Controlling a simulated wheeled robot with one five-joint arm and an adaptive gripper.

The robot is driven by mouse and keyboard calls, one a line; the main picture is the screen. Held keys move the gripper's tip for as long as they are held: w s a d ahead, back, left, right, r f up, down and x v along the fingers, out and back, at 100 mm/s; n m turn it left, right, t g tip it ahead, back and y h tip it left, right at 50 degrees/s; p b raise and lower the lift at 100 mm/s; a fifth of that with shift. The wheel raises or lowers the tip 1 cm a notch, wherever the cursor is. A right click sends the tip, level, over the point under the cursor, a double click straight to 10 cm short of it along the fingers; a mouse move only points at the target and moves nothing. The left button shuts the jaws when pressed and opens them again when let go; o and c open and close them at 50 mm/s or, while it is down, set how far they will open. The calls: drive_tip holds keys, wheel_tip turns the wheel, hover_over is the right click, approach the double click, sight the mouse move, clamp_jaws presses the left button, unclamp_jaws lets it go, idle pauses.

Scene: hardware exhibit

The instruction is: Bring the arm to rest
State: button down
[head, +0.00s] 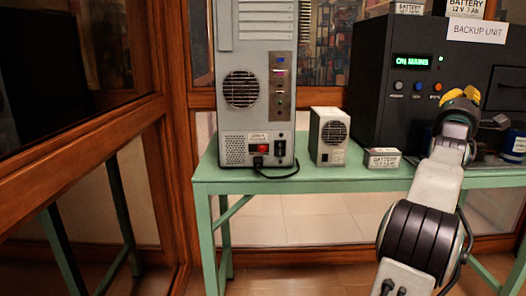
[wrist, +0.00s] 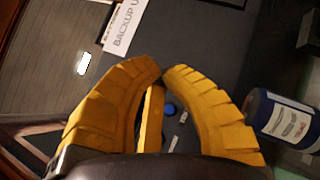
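My arm reaches up and forward at the right of the head view, in front of the black backup unit (head: 365,90). My gripper (head: 462,94) has yellow fingers and is at the height of the unit's button row. In the wrist view my gripper (wrist: 161,71) has its two ribbed fingertips together, with nothing seen held between them. The dark front of the backup unit (wrist: 215,65) lies beyond the fingers, with a blue button (wrist: 170,110) just past them. I cannot tell whether the fingertips touch the unit.
A green table (head: 290,182) carries a grey tower (head: 256,120), a small grey box (head: 329,138) and a battery (head: 382,158). A blue container with a white label (wrist: 287,120) is right of my gripper. Wood-framed glass stands at left; some floor (head: 300,280) shows below the table.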

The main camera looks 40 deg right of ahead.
drive_tip(key=w+a+r+m+t+y+p, duration=0.15)
drive_tip(key=w+a+y+p, duration=0.25)
drive_tip(key=w+a+p, duration=0.4)
drive_tip(key=w+a+r+t+y+p, duration=0.25)
drive_tip(key=w+a, duration=0.35)
drive_tip(key=w, duration=0.3)
drive_tip(key=w+a+m+y+p, duration=0.1)
drive_tip(key=w+a+y+p, duration=0.2)
drive_tip(key=a+y+p, duration=0.75)
drive_tip(key=w+a+m+h+p, duration=0.15)
drive_tip(key=a+p, duration=0.35)
drive_tip(key=a, duration=1.3)
drive_tip(key=s+a+f+m+g+y+p, duration=0.1)
drive_tip(key=s+a+g+y+p, duration=0.2)
drive_tip(key=s+a+p, duration=0.4)
drive_tip(key=s+a+f+m+g+y+p, duration=0.2)
drive_tip(key=s+a+p, duration=0.5)
drive_tip(key=s+a, duration=0.6)
drive_tip(key=shift+a+m+g+y, duration=0.3)
drive_tip(key=shift+a+g+y, duration=0.35)
drive_tip(key=shift+a, duration=0.7)
drive_tip(key=shift+r, duration=0.1)
